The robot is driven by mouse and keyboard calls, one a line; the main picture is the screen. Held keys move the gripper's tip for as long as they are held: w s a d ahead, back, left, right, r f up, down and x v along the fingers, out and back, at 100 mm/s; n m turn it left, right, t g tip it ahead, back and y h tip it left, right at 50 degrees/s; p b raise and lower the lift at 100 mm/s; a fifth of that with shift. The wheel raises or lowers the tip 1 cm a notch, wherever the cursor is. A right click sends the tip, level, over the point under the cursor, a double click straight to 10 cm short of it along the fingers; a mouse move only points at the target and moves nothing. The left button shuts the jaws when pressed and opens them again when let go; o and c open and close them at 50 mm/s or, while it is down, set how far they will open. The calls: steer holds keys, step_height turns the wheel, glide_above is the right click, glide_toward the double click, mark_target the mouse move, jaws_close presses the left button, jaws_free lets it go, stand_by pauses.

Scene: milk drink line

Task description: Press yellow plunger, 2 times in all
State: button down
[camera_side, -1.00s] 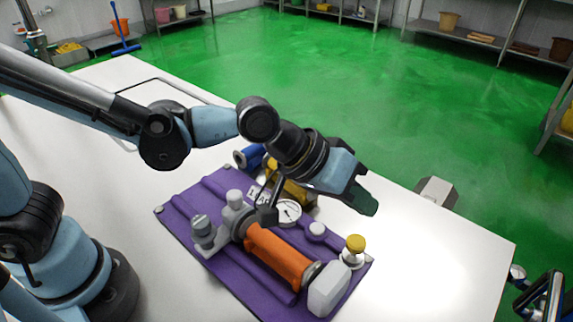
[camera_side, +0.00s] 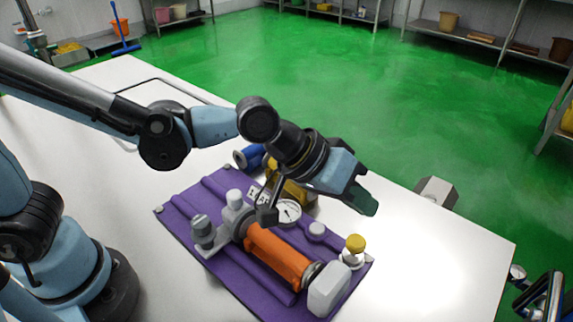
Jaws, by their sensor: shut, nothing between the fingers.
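The yellow plunger (camera_side: 355,243) is a small round knob on a pale stem. It stands at the right end of the purple mat (camera_side: 225,279), beside the orange cylinder (camera_side: 277,256). My gripper (camera_side: 368,203) is shut and empty. It hangs in the air above and behind the plunger in the picture, apart from it. How high it is above the plunger I cannot tell exactly. The knob is fully visible; nothing touches it.
A white-faced gauge (camera_side: 289,211), a pale grey block (camera_side: 328,289) and grey knobs (camera_side: 203,229) crowd the mat. Yellow and blue parts (camera_side: 249,157) lie behind my wrist.

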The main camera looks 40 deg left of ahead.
mark_target(351, 240)
steer(key=shift+r, duration=0.1)
stand_by(0.7)
step_height(351, 240, up, 4)
steer(key=shift+f, duration=0.15)
stand_by(0.4)
steer(key=shift+f, duration=4.45)
steer(key=shift+f, duration=0.15)
steer(key=shift+f, duration=0.25)
